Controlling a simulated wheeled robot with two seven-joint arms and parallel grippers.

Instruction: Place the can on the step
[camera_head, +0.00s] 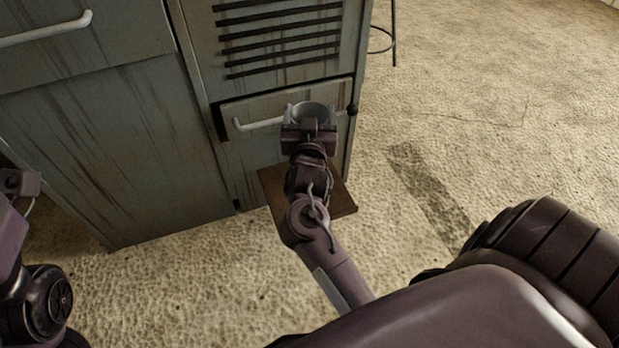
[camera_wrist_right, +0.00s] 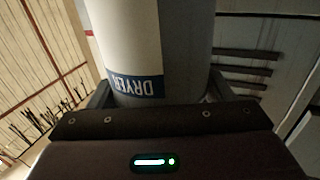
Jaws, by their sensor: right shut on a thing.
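The can (camera_head: 315,111) is a pale grey cylinder, seen from above in the head view. In the right wrist view the can (camera_wrist_right: 130,50) has a white side, a grey side and a blue band lettered "DRYER". My right gripper (camera_head: 311,112) is shut on the can, with one finger on each side. The step (camera_head: 341,199) is a brown wooden board low at the cabinet's front, partly hidden under my right arm. The can is held above the step, in front of a drawer. Only part of my left arm shows at the left edge; its fingertips are out of frame.
A worn grey-green cabinet (camera_head: 120,150) stands behind, with slots and a drawer handle (camera_head: 258,124) close to the left of my right gripper. A stool leg (camera_head: 393,35) is at the top. The rough floor (camera_head: 520,120) on the right is open.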

